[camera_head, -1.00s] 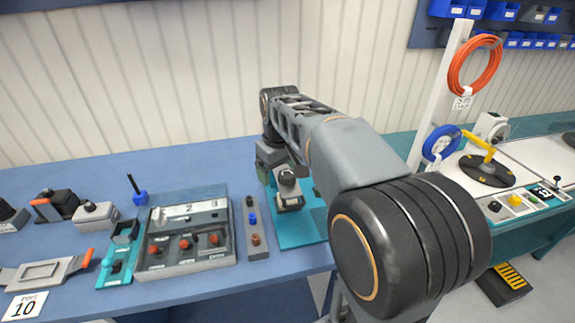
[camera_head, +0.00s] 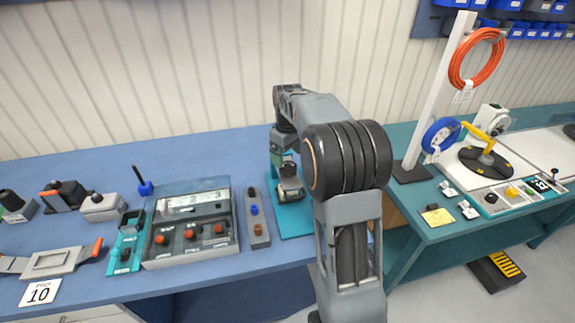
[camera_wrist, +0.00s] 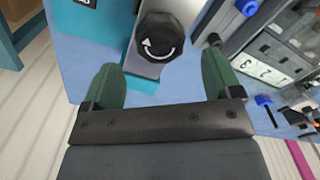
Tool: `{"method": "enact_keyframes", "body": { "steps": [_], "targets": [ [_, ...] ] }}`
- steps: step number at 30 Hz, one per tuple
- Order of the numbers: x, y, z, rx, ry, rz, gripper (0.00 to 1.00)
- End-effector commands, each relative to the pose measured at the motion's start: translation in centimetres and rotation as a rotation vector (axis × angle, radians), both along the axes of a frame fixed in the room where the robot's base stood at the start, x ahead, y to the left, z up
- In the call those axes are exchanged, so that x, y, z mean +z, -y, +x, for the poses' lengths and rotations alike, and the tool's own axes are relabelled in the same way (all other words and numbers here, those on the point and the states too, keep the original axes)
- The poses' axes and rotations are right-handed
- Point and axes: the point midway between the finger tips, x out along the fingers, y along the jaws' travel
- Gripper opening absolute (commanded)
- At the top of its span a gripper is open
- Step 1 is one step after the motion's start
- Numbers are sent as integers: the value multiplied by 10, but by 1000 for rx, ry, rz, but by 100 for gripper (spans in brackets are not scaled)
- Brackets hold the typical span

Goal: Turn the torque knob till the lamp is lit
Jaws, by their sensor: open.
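The black torque knob (camera_wrist: 160,36) with a white curved arrow fills the upper middle of the wrist view, on a grey unit over a teal plate. In the head view, the grey unit (camera_head: 290,186) stands on a teal base (camera_head: 297,222) at the blue table's right end. My gripper (camera_wrist: 162,80) has two green fingers spread wide, with nothing between them. The knob lies ahead of the fingertips, roughly centred between them, and I see no contact. I cannot pick out the lamp or tell if it is lit.
Left of the teal base are a narrow grey strip with coloured knobs (camera_head: 257,228) and a grey panel with red knobs (camera_head: 160,257). A gap separates the tables.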

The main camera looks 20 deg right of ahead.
Motion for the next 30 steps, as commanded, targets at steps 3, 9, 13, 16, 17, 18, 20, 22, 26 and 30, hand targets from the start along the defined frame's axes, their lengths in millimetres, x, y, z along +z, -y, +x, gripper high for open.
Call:
{"method": "enact_keyframes", "body": {
  "steps": [3, 9, 13, 16, 17, 18, 20, 22, 26, 30],
  "targets": [
    [-18, 0, -1, 0, -2, 0, 84],
    [-38, 0, 0, -1, 0, 0, 84],
    [-43, 0, 0, -1, 1, 0, 84],
    [-45, 0, 0, -1, 1, -1, 84],
    [-45, 0, 0, -1, 1, -1, 84],
    [-46, 0, 0, -1, 1, -1, 84],
    [-46, 0, 0, -1, 1, -1, 84],
    [-45, 0, 0, -1, 1, -1, 84],
    [-45, 0, 0, -1, 1, -1, 74],
    [-45, 0, 0, -1, 1, -1, 61]
  ]
}}
